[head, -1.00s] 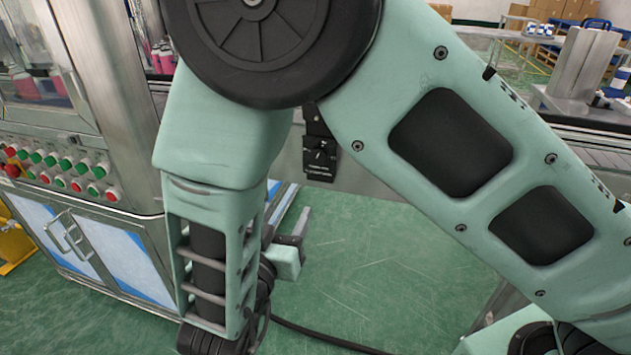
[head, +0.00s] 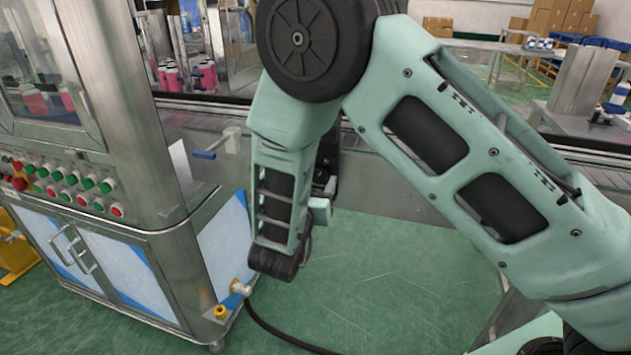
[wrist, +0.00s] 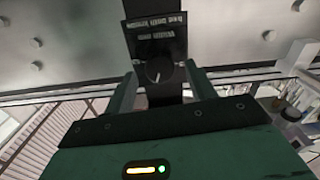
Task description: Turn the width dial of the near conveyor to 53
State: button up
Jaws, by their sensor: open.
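The width dial (wrist: 158,72) is a black round knob with a white pointer line, on a black panel with a label plate (wrist: 158,28). I cannot read the scale or value. My gripper (wrist: 160,76) is open, with one green finger on each side of the dial in the wrist view. I cannot tell whether the fingers reach alongside the knob or stop short of it.
A machine cabinet (head: 110,265) with several coloured buttons stands at the left. A crank with a blue handle (head: 204,155) sticks out beside it. A black cable (head: 275,333) lies on the green floor. A table with a metal block (head: 583,80) is at the back right.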

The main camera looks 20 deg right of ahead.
jog(key=shift+w+d, duration=0.2)
jog(key=shift+w, duration=0.1)
jog(key=c, duration=1)
jog(key=shift+o, duration=0.2)
jog(key=shift+m+b, duration=0.3)
